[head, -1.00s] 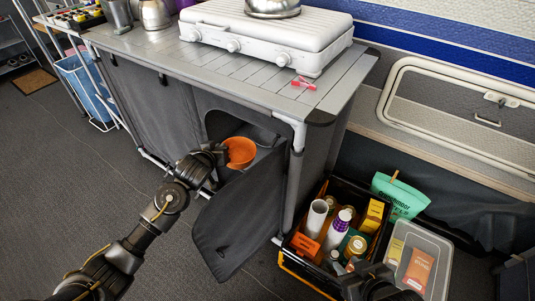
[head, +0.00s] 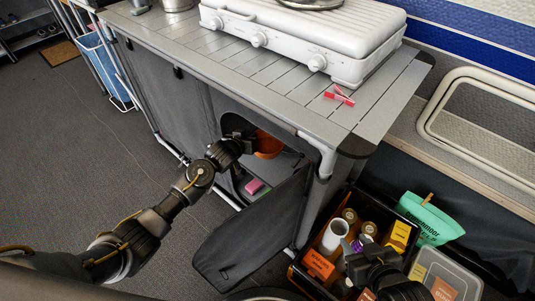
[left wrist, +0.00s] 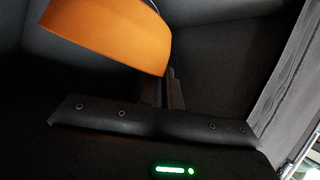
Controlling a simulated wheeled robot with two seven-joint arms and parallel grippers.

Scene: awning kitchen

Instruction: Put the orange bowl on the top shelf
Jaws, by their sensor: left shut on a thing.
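The orange bowl (head: 268,146) is inside the upper part of the open grey cabinet (head: 190,105). Its right part shows past my left gripper (head: 243,138), which reaches in through the opening. In the left wrist view the bowl (left wrist: 110,32) is large and tilted, with its edge at the fingers of my left gripper (left wrist: 168,90). That gripper is shut on the bowl. The upper shelf surface is hidden by the counter edge and the gripper, so I cannot tell whether the bowl touches it. My right gripper (head: 385,270) is over the crate at lower right; its fingers are unclear.
A pink block (head: 254,186) lies low in the cabinet. The cabinet's fabric flap (head: 250,235) hangs open in front. A white stove (head: 300,30) and red-pink clips (head: 340,95) sit on the counter. A crate (head: 310,285) of groceries stands at right.

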